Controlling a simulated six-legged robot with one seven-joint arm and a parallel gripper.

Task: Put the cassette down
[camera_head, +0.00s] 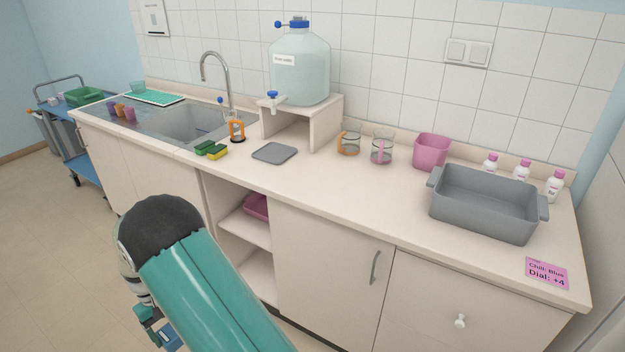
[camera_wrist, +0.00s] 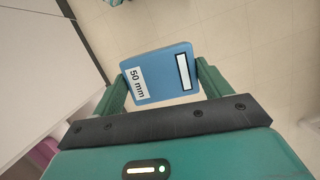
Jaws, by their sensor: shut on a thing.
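The blue cassette (camera_wrist: 160,75) is between the fingers of my gripper (camera_wrist: 160,88) in the wrist view. It has a white label reading "50 mm" and a white strip with a dark border. My gripper is shut on it, with a green finger on each side. Behind it the wrist view shows floor tiles. In the head view a small part of the blue cassette (camera_head: 169,337) shows low in front of the cabinets, beside my green arm. My arm hides most of the gripper there.
The counter (camera_head: 330,195) holds a grey basin (camera_head: 483,212), a pink bin (camera_head: 432,151), two glass beakers, white bottles, a grey mat (camera_head: 275,153), sponges and a water jug (camera_head: 300,70) on a stand. A sink (camera_head: 188,122) is at left. The front middle of the counter is clear.

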